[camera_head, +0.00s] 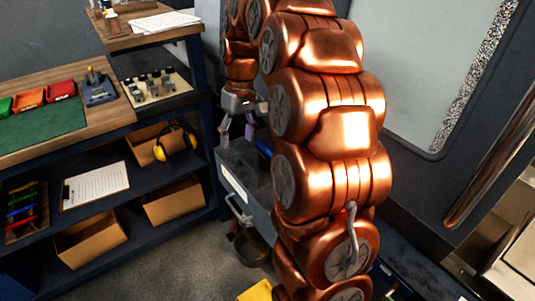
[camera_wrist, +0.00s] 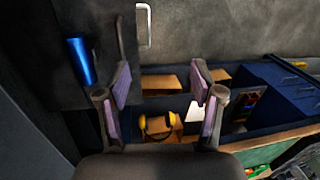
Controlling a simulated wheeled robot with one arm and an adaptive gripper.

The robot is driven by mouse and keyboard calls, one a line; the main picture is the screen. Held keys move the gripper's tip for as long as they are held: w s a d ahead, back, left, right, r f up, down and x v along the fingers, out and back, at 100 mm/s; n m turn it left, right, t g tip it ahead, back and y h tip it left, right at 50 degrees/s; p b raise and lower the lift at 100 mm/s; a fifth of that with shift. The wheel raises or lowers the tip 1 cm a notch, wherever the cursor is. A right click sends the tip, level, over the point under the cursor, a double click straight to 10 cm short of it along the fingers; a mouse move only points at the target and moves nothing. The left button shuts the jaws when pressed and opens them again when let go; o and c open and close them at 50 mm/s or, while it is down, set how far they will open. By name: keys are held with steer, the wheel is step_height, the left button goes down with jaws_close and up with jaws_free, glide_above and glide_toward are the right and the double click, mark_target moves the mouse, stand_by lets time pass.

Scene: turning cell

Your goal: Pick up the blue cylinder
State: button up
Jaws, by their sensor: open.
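The blue cylinder (camera_head: 264,148) shows in the head view on the dark top of a grey cart (camera_head: 236,165), partly hidden behind my arm. In the wrist view the blue cylinder (camera_wrist: 80,62) is at the upper left, outside my fingers and left of the left one. My gripper (camera_head: 237,133) is open and empty above the cart, to the left of the cylinder in the head view. In the wrist view my gripper (camera_wrist: 160,85) has its fingers wide apart with nothing between them. I cannot tell the exact height gap to the cart top.
A dark shelf unit on the left holds cardboard boxes (camera_head: 90,236), a clipboard (camera_head: 96,186) and yellow earmuffs (camera_head: 160,152). Its wooden top bears red and green bins (camera_head: 60,90). A large grey machine (camera_head: 410,60) stands right behind my arm.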

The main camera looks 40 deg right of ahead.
steer(key=b, duration=0.1)
glide_above(261, 141)
steer(key=d, duration=0.2)
steer(key=shift+m+t, duration=0.4)
steer(key=f, duration=0.4)
steer(key=shift+s+a+f, duration=0.15)
steer(key=shift+a+f, duration=0.05)
steer(key=shift+f, duration=0.05)
steer(key=shift+a+f, duration=0.2)
steer(key=shift+f, duration=0.6)
steer(key=shift+w+a+f+p, duration=0.15)
steer(key=shift+f+p, duration=0.1)
steer(key=shift+f, duration=0.55)
steer(key=shift+w+a+f+p, duration=0.1)
steer(key=shift+f+p, duration=0.15)
steer(key=shift+f, duration=0.6)
steer(key=shift+w+a+f+p, duration=0.15)
steer(key=shift+f+p, duration=0.1)
steer(key=shift+f, duration=1.1)
jaws_close()
